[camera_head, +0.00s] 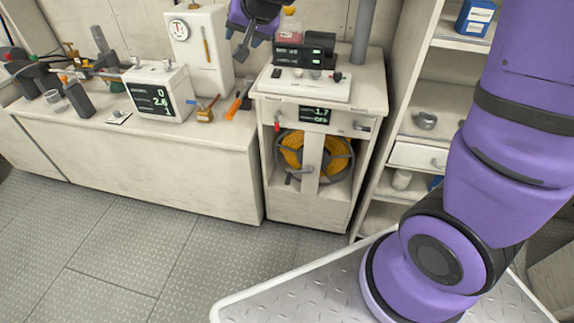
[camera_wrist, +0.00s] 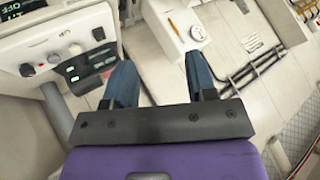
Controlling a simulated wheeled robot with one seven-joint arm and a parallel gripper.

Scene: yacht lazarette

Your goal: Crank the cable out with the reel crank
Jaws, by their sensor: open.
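The cable reel (camera_head: 345,158) stands in the open front of the white cabinet at centre, wound with yellow-orange cable (camera_head: 292,147). A pale upright post covers part of the reel. A small grey crank handle (camera_head: 294,175) shows at the lower front of the reel, low in the opening. My gripper (camera_head: 243,50) is up at the top of the head view, above and left of the cabinet, well apart from the reel. In the wrist view its two blue fingers (camera_wrist: 160,62) are spread with nothing between them. The reel and crank cannot be made out in the wrist view.
Above the reel, the cabinet has a display (camera_head: 315,114), a red lever (camera_head: 277,122) and a control box (camera_head: 302,84) on top. A bench with a white display box (camera_head: 158,92) and tools is at left. Shelves (camera_head: 420,155) stand right. The floor (camera_head: 130,245) in front is clear.

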